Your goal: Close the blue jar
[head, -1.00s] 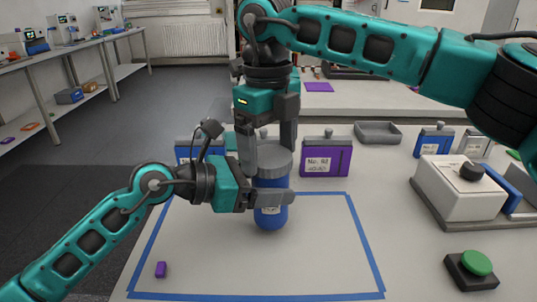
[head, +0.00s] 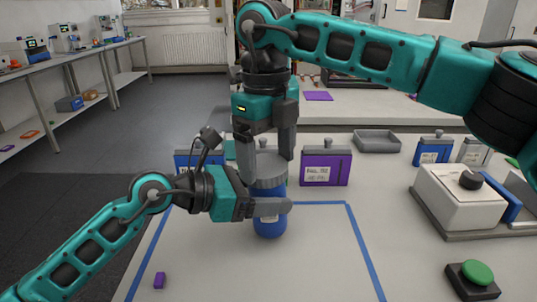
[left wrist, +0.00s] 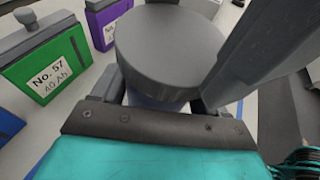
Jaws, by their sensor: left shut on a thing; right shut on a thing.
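The blue jar (head: 270,225) stands upright on the table inside the blue tape outline. Its grey lid (head: 271,165) sits on top of the jar; I cannot tell how tightly. The lid also shows large from above in the left wrist view (left wrist: 170,48). My left gripper (head: 270,207) is shut on the jar's body from the left, below the lid. My right gripper (head: 268,160) points straight down from above and is shut on the lid, its fingers on either side of it.
A purple battery (head: 325,168) stands behind the jar, with a green battery (left wrist: 45,62) and a blue one (head: 185,160) to its left. A small purple block (head: 159,280) lies front left. A white box with a black knob (head: 460,200) and a green button (head: 477,272) stand right. The front middle is clear.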

